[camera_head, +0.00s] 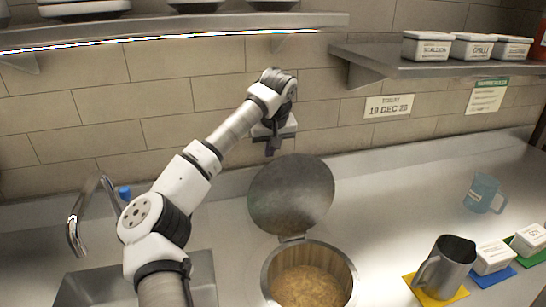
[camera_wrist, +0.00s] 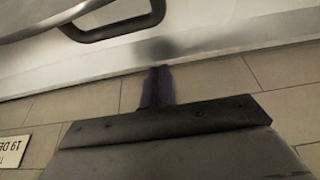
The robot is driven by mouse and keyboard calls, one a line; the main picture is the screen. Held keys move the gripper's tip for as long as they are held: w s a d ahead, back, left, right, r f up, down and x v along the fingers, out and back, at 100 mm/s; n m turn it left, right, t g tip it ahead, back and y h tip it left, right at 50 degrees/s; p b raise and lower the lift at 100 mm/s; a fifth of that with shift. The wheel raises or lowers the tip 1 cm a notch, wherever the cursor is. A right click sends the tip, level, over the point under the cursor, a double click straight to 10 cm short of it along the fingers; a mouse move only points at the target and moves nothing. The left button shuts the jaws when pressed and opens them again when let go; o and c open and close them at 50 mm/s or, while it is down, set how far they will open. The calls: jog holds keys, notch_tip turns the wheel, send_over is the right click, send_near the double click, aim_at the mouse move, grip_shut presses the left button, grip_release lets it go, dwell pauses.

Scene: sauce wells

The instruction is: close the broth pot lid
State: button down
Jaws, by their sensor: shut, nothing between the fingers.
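The broth pot (camera_head: 352,275) is a round well set in the steel counter, with brown broth showing inside. Its round grey lid (camera_head: 292,195) stands open, tilted up at the back of the well on a hinge. My gripper (camera_head: 271,150) is above and just behind the lid's upper edge, near the wall, pointing down. In the wrist view its dark fingers (camera_wrist: 157,88) are together and empty. A dark loop handle (camera_wrist: 122,29) and a curved metal rim (camera_wrist: 50,20), seemingly the lid's, lie beyond them; no contact shows.
A metal pitcher (camera_head: 452,265) and white containers (camera_head: 492,258) stand on coloured mats at the right. A blue cup (camera_head: 484,193) is behind them. Shelves (camera_head: 390,65) hang above, and the tiled wall (camera_head: 215,120) is close behind my gripper. A sink tap (camera_head: 75,225) is at left.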

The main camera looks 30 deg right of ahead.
jog(key=shift+s+a+f+p, duration=0.2)
jog(key=shift+s+f+p, duration=0.35)
jog(key=shift+s, duration=0.25)
jog(key=shift+s+a+f+p, duration=0.15)
jog(key=shift+s+f+p, duration=0.4)
jog(key=shift+s, duration=0.2)
jog(key=shift+a+b, duration=0.15)
jog(key=shift+b, duration=0.2)
